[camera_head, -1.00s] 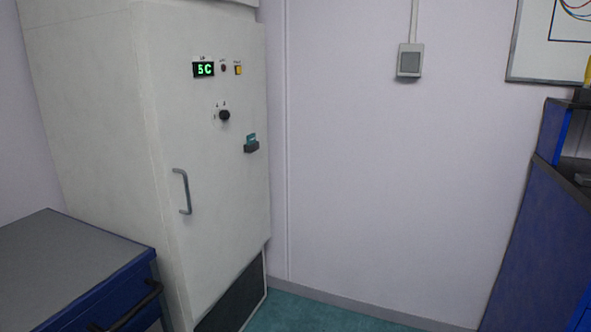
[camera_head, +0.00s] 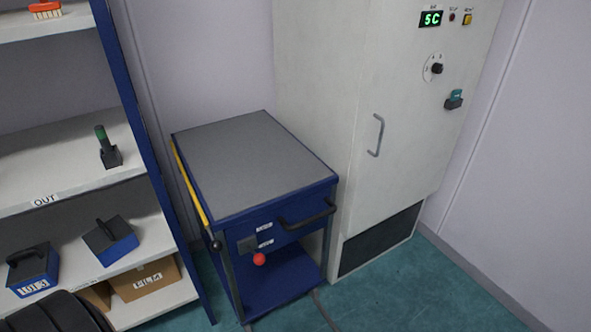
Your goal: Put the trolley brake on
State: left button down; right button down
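The blue trolley (camera_head: 285,206) with a grey top stands on the floor between the shelf unit and the tall white cabinet. A black push handle (camera_head: 306,214) is on its front. A red ball knob (camera_head: 259,259) sits at its front below two small white labels, beside a dark plate. A black knob (camera_head: 217,245) shows at its front left corner, near a yellow bar (camera_head: 190,183) along the left side. The trolley's wheels are hard to make out. Neither of my grippers is in view.
The white cabinet (camera_head: 335,110) with a green "5C" display stands right of the trolley. A shelf unit (camera_head: 75,181) on the left holds a brush, a green-topped tool, blue-black blocks and a "FILM" box. Green floor (camera_head: 400,295) is clear in front, apart from a thin grey line near the trolley.

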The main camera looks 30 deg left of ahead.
aim_at(260, 260)
jog(key=u, duration=1.15)
